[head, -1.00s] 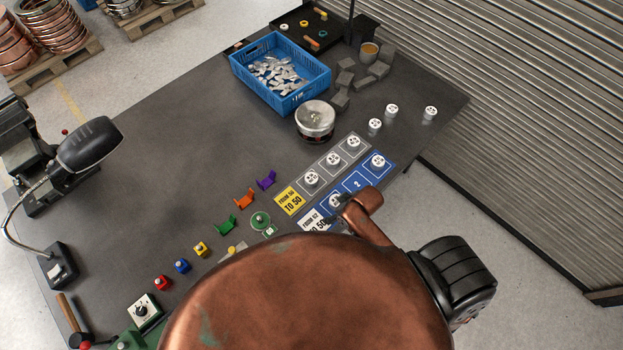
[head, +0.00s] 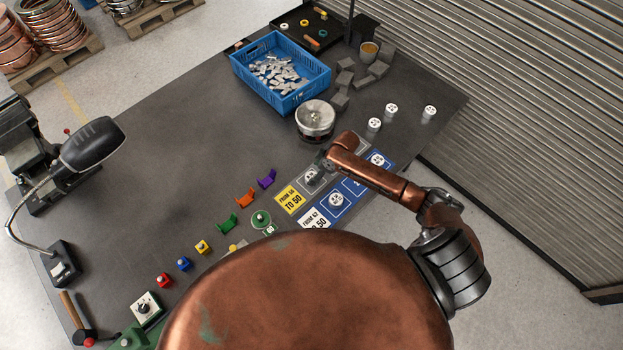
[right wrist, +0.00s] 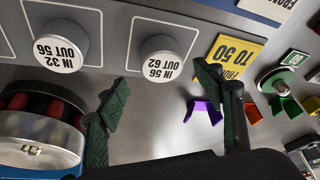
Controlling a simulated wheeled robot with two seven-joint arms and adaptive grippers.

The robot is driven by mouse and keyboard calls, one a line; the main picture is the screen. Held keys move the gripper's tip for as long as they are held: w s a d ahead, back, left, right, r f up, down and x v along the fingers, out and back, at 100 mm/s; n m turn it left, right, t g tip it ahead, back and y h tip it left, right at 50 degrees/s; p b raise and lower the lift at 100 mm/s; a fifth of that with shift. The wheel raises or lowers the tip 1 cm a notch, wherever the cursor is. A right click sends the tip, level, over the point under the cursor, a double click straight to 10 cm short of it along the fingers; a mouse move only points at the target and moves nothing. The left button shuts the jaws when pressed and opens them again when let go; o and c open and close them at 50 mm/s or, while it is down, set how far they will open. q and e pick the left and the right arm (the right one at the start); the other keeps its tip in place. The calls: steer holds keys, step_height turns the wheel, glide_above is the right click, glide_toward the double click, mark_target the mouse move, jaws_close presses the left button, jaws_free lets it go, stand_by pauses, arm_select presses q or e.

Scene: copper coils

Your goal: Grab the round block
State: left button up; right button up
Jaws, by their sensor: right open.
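Several round blocks are silver cylinders with white printed tops. In the right wrist view, a block marked IN 56 OUT 62 (right wrist: 162,58) stands in a grey outlined square, and one marked IN 32 OUT 56 (right wrist: 60,48) stands to its left. In the head view, one block (head: 311,177) stands just left of my right gripper (head: 322,163), partly covered by it. Another (head: 337,200) stands on the blue strip. In the right wrist view my right gripper (right wrist: 168,108) is open and empty, its fingertips just short of the IN 56 OUT 62 block. My left gripper is out of view.
A round metal pot-like device (head: 315,118) stands close behind the gripper. A blue crate (head: 240,72) holds metal pieces. Loose round blocks (head: 391,108) stand at the back right. Purple (head: 266,179), orange and green holders lie left of the yellow label. The table's left middle is clear.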

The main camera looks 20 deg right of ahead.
mark_target(311, 177)
steer(key=x, duration=0.5)
steer(key=shift+s+a+p, duration=0.1)
steer(key=shift+s+p, duration=0.1)
steer(key=shift+p, duration=0.2)
steer(key=shift+c, duration=0.3)
steer(key=c, duration=1.4)
steer(key=shift+r, duration=0.15)
